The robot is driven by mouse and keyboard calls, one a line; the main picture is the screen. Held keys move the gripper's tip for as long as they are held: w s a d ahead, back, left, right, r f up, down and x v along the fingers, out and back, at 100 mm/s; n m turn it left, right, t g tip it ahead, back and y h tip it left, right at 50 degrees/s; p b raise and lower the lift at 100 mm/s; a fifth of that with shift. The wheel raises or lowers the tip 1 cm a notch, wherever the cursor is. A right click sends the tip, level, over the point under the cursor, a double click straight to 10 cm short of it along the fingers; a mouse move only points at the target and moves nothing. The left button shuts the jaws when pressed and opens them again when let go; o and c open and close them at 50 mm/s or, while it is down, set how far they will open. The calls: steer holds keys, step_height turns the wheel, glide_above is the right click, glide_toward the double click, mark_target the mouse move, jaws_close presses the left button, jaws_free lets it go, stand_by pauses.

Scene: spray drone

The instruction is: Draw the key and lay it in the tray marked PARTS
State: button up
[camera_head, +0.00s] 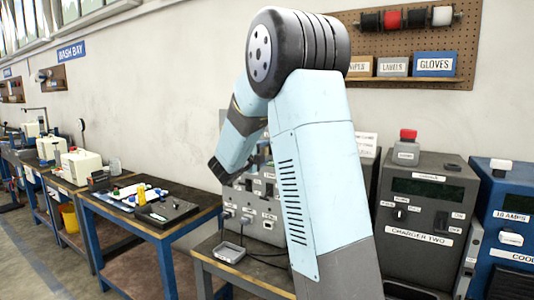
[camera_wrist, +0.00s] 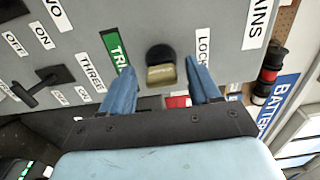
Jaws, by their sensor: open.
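A dark piece with a brass-coloured face, which looks like the key (camera_wrist: 161,75), stands out from the grey panel (camera_wrist: 170,25) beside a label beginning "LOC". My gripper (camera_wrist: 159,66) is open, with one blue finger on each side of this piece in the wrist view. I cannot tell whether the fingers touch it. In the head view my gripper (camera_head: 218,170) is at the panel's left side, and the key is hidden there. A small grey tray (camera_head: 229,253) sits on the bench below the panel. Its marking is too small to read.
A switch lever (camera_wrist: 40,85) sticks out of the panel near my gripper. Cables lie beside the tray. The CHARGER TWO box (camera_head: 425,215) and a blue box (camera_head: 505,225) stand on the right. A bench (camera_head: 150,205) with small parts stands left, across a gap.

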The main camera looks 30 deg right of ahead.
stand_by(0.7)
jaws_close()
stand_by(0.4)
steer(key=shift+a, duration=0.1)
steer(key=shift+v, duration=2.9)
steer(key=shift+s, duration=0.1)
